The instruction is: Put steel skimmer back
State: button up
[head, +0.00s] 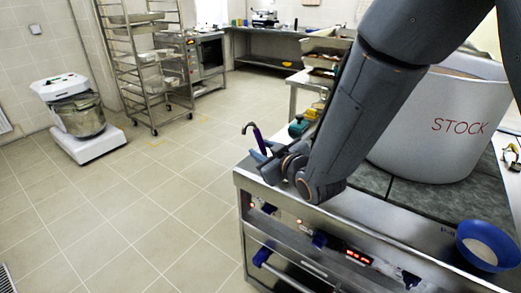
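A thin upright tool with a dark hooked top and a purple handle (258,139), possibly the skimmer, shows at the left back corner of the stove in the head view. Its lower part is hidden behind my gripper and wrist, so no steel head shows. My gripper (266,156) is at the lower end of this handle, small and partly covered by my wrist. I cannot tell whether its fingers are closed on the handle or only beside it. A large pale stockpot (440,125) marked STOCK stands on the stove, partly hidden by my arm.
A blue bowl (466,233) with pale contents sits at the stove's (410,228) front right edge. Green and yellow items (298,128) lie behind my wrist. A mixer (75,112) and a rack trolley (145,65) stand at the left. The tiled floor between is clear.

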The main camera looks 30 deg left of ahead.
jog(key=b+v, duration=0.1)
jog(key=v, duration=1)
jog(key=shift+b, duration=0.4)
jog(key=shift+w+d, duration=0.1)
jog(key=shift+w, duration=0.05)
